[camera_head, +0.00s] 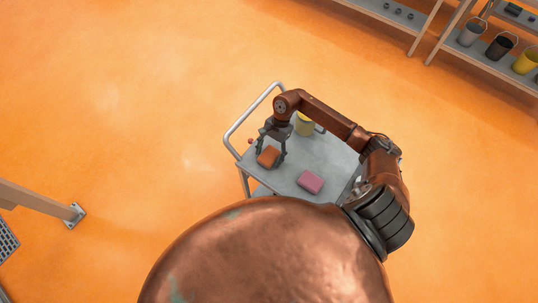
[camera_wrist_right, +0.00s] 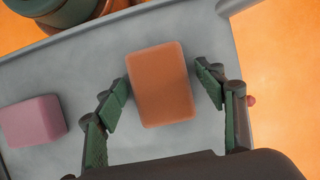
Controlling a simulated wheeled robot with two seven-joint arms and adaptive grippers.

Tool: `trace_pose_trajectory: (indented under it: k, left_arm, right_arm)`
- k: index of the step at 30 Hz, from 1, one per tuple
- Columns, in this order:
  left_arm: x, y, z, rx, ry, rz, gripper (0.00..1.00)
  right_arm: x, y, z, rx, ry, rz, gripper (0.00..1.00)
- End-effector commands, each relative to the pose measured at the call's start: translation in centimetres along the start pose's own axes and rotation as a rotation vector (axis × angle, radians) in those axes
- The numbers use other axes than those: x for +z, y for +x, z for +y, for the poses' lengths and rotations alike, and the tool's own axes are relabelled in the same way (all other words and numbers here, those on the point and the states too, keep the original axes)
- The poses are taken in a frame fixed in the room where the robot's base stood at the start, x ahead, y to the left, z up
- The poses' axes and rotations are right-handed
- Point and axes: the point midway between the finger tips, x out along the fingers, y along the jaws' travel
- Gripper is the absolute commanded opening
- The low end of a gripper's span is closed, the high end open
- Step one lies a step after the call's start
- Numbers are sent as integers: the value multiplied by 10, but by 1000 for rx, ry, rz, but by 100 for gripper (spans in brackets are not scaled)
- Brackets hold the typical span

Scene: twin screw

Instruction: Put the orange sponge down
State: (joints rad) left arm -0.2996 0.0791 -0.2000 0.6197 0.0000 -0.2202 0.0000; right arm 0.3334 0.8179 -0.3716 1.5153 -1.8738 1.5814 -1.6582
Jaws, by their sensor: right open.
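The orange sponge (camera_head: 268,157) lies on the grey top of a cart (camera_head: 290,176), near its left end in the head view. In the right wrist view the sponge (camera_wrist_right: 160,85) sits between the two fingers, with a small gap on each side. My right gripper (camera_head: 271,153) is open around it; its green-padded fingers (camera_wrist_right: 165,100) also show in the wrist view. My left gripper is not in view.
A pink sponge (camera_head: 310,181) lies on the cart, right of the orange one. Shelves with several buckets (camera_head: 499,46) stand far off.

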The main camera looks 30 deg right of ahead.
Motion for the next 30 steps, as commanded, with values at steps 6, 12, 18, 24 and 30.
trace_pose_trajectory:
  k: [6, 12, 18, 24, 30]
  left_arm:
    - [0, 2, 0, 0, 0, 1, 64]
    - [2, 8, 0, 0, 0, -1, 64]
    - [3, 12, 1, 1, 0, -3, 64]
    - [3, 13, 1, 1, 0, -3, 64]
    - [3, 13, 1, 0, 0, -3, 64]
  right_arm:
    - [-1, -29, -1, -3, -3, 5, 64]
    - [-1, -73, -1, -2, -1, 5, 64]
    - [0, -106, -1, -2, 0, 3, 64]
    - [1, -121, 0, 0, 0, 0, 64]
    - [1, -122, 0, 0, 0, -1, 64]
